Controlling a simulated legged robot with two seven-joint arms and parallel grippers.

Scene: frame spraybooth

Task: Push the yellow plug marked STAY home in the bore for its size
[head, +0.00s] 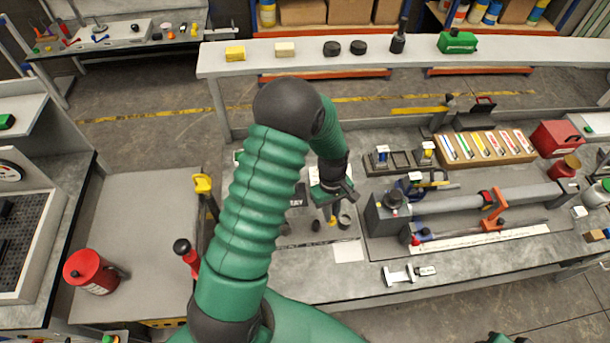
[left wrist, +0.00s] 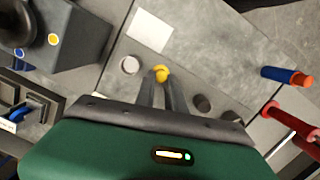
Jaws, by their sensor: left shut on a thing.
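My left gripper (head: 333,203) points down over the grey bench, left of the clamp fixture. In the left wrist view its fingers (left wrist: 162,88) are shut on a small yellow plug (left wrist: 161,73). No marking on the plug is readable. A pale round opening (left wrist: 130,65) lies to the plug's left, and dark round pieces or bores (left wrist: 201,103) lie to its right, roughly in line with it. The fingers hide what is under the plug, so I cannot tell whether it is in a bore. My right gripper is not in view.
A white sheet (head: 348,250) lies near the bench's front edge. The dark grey fixture block (head: 388,212) with its long bar stands close on the right. A white metal clamp piece (head: 408,274) lies in front. A red can (head: 92,271) stands on the left table.

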